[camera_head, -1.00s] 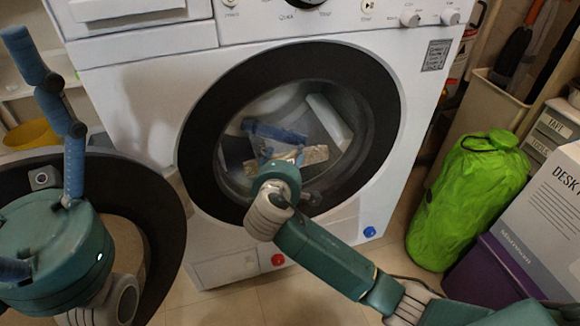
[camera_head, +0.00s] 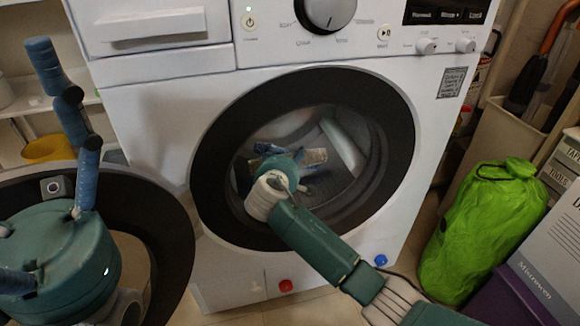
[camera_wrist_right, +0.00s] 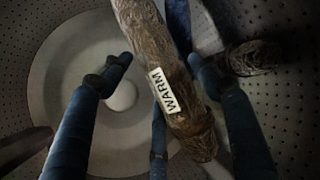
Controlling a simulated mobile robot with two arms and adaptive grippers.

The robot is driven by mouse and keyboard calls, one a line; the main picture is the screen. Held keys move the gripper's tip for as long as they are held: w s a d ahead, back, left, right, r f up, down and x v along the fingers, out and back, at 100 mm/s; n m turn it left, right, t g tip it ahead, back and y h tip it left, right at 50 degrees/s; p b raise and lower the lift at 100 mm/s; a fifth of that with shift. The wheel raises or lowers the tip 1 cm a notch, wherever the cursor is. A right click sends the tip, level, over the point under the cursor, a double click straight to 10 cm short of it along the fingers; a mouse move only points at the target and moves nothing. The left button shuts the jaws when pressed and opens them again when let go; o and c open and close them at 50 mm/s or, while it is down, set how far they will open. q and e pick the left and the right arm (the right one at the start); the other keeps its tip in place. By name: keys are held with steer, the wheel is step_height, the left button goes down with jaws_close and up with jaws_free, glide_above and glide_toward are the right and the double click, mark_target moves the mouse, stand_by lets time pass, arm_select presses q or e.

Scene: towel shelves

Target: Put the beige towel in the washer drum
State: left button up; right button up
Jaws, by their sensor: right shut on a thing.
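The washer drum (camera_head: 348,190) is open at the front, and my right arm reaches through its round opening. My right gripper (camera_head: 280,152) is inside the drum and is partly hidden by its own wrist. In the right wrist view, the gripper (camera_wrist_right: 160,68) is shut on a rolled, brownish-beige towel (camera_wrist_right: 147,40) with a white "WARM" tag. The drum's perforated wall and pale round back (camera_wrist_right: 65,75) surround it. My left gripper (camera_head: 60,200) is at the far left by the door, fingers spread and empty.
The open washer door (camera_head: 165,215) stands at the left behind my left gripper. A green bag (camera_head: 478,235) and a labelled box (camera_head: 560,245) stand on the right. A yellow bowl (camera_head: 48,149) sits on a shelf at the left. A second brownish item (camera_wrist_right: 252,57) shows inside the drum.

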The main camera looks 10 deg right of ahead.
steer(key=shift+w+r, duration=0.15)
steer(key=shift+w, duration=0.15)
steer(key=o, duration=1.7)
steer(key=shift+o, duration=0.4)
steer(key=shift+s+f, duration=0.1)
steer(key=shift+f, duration=0.1)
